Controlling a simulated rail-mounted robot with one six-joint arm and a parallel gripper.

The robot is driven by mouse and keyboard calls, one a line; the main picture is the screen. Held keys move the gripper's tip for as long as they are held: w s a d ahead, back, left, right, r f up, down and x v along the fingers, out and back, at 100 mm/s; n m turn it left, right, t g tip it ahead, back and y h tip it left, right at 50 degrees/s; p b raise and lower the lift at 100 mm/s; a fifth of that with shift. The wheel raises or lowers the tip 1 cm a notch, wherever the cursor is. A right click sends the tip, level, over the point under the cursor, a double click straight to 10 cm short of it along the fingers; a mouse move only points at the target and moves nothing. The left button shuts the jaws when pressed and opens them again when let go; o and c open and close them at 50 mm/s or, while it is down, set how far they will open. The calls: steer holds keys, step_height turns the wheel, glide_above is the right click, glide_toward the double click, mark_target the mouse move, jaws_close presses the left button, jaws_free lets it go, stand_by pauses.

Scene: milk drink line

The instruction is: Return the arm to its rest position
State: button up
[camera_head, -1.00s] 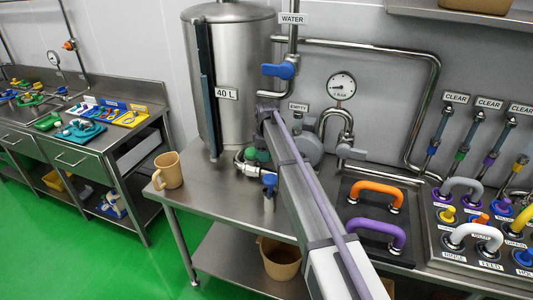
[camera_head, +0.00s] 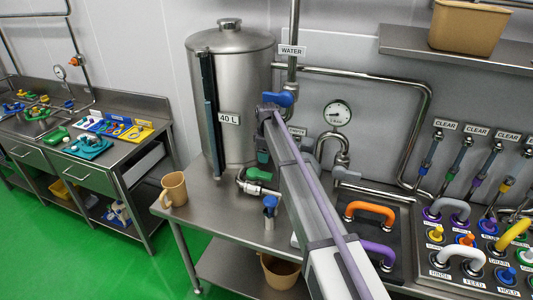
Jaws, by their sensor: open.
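My arm (camera_head: 310,200) reaches from the bottom edge up and left across the steel bench. Its far end shows in front of the pipework, just below the blue water valve handle (camera_head: 279,99). No gripper fingers can be made out there, so I cannot see my gripper or anything in it. The arm covers part of the pump area behind it and overlaps the purple handle (camera_head: 375,251).
The 40 L steel tank (camera_head: 231,95) stands left of my arm. A tan mug (camera_head: 174,189) sits near the bench's left edge. An orange handle (camera_head: 370,211) and a panel of coloured knobs lie right. A wall shelf (camera_head: 420,46) holds a tan bin (camera_head: 468,26).

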steer(key=shift+r, duration=0.1)
steer(key=s+d+f+m+b, duration=0.1)
steer(key=s+d+m, duration=0.3)
steer(key=s, duration=0.9)
steer(key=s+d+f+m+b, duration=0.2)
steer(key=s+d+m, duration=0.2)
steer(key=s, duration=0.9)
steer(key=s+d+f+m+b, duration=0.2)
steer(key=s+d+m, duration=0.2)
steer(key=s, duration=0.9)
steer(key=shift+s+d+f+m+b, duration=0.15)
steer(key=shift+s+m+b, duration=0.2)
steer(key=shift+m, duration=0.45)
